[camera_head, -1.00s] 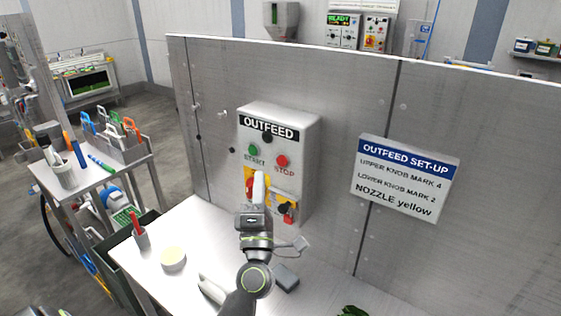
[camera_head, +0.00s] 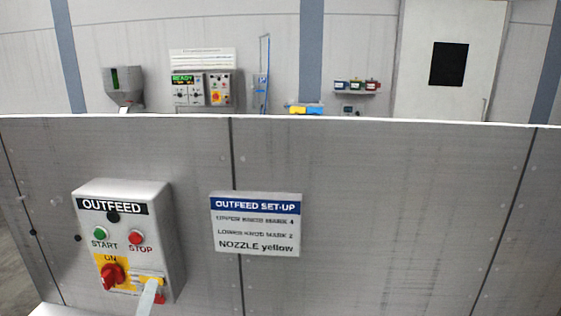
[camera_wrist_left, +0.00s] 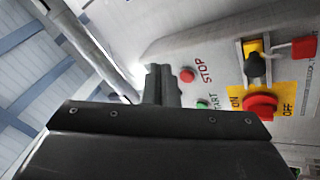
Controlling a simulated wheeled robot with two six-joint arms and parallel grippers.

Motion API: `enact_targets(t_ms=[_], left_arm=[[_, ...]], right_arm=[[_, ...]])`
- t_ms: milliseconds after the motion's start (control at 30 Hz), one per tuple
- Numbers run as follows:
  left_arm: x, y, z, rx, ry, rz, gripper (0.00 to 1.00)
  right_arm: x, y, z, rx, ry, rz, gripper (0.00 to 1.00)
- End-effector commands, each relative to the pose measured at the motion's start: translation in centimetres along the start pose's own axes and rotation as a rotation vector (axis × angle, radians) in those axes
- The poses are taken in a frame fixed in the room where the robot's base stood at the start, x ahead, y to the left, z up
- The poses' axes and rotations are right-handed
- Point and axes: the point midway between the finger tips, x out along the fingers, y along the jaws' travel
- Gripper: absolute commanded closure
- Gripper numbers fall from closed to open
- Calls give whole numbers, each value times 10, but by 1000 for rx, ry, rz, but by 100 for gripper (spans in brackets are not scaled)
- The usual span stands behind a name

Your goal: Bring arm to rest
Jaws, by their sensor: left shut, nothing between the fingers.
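The grey OUTFEED box (camera_head: 165,230) is on the metal partition at the lower left of the head view. It has a green START button (camera_head: 100,233), a red STOP button (camera_head: 137,237) and a red rotary switch (camera_head: 112,276) on a yellow plate. My right gripper is not in view.
An OUTFEED SET-UP sign (camera_head: 256,224) is right of the box. The partition (camera_head: 400,220) spans the view. Behind it are a hopper (camera_head: 124,86), control panels (camera_head: 201,89), a shelf with coloured containers (camera_head: 356,88) and a door (camera_head: 452,62).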

Motion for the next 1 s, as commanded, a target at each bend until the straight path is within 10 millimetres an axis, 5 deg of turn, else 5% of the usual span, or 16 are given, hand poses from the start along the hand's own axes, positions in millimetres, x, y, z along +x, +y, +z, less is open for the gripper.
enact_targets(t_ms=[200, 400, 700, 967, 1000], left_arm=[[-57, -24, 58, 295, -411, -122, 100], [-135, -66, 84, 529, -780, -322, 100], [-265, -112, 62, 758, -1232, -716, 100], [-349, -115, 19, 838, -1471, -1028, 100], [-352, -128, 26, 833, -1476, -1029, 100]], right_arm=[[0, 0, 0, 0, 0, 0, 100], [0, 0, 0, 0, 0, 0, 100], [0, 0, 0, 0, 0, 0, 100], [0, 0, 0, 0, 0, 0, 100], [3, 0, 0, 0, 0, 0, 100]])
